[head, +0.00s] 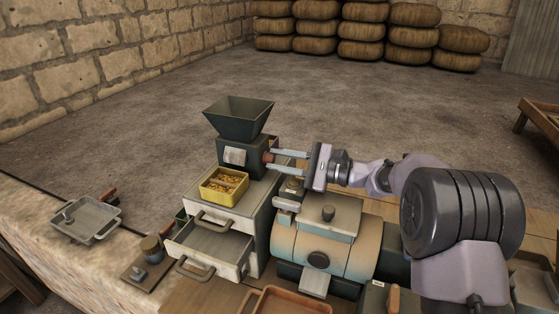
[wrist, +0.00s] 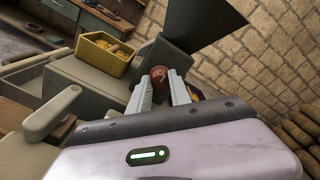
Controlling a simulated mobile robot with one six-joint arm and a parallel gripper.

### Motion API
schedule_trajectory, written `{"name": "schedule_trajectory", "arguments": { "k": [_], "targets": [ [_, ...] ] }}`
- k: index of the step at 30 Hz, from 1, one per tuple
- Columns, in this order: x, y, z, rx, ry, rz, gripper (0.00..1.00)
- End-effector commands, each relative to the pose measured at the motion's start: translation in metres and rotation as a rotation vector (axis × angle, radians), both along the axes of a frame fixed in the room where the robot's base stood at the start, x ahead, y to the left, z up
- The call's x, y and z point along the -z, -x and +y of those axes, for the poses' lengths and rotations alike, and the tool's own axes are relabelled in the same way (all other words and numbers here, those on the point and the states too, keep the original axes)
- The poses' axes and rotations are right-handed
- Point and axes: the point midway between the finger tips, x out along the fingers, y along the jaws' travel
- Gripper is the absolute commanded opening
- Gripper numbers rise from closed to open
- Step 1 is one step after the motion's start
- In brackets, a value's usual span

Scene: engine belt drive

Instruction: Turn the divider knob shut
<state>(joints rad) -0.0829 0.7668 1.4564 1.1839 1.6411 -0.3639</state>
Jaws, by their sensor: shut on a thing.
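The divider knob (head: 268,157) is a small red-brown piece on the right side of the dark hopper housing (head: 234,152). It also shows in the wrist view (wrist: 158,74), between my fingertips. My gripper (head: 274,158) comes in from the right, level with the knob, and its two pale fingers are shut on it. In the wrist view my gripper (wrist: 161,84) has one finger on each side of the knob. The fingers partly cover the knob, and its exact turn angle cannot be told. A dark square funnel (head: 239,113) sits on top of the housing.
A yellow bin (head: 224,198) with golden pieces sits in front of the housing, on a cabinet with an open drawer (head: 240,249). A rounded machine (head: 310,247) stands close below my arm. A grey tray (head: 79,228) lies at left. Sacks (head: 360,30) are stacked far behind.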

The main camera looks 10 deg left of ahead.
Motion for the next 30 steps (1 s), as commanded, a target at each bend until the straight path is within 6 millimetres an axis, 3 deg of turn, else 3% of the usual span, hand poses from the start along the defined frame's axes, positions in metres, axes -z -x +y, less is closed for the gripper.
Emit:
{"name": "schedule_trajectory", "arguments": {
  "k": [6,7,10,22,30],
  "targets": [
    [0.0,0.0,0.0,0.001,0.001,0.001,0.0],
    [0.0,0.0,0.0,0.001,0.001,0.001,0.28],
    [0.0,0.0,0.0,0.001,0.001,0.001,0.46],
    [-0.001,0.001,-0.009,0.001,0.001,0.002,0.46],
    [-0.007,0.009,-0.072,0.004,0.0,0.003,0.46]
  ]
}}
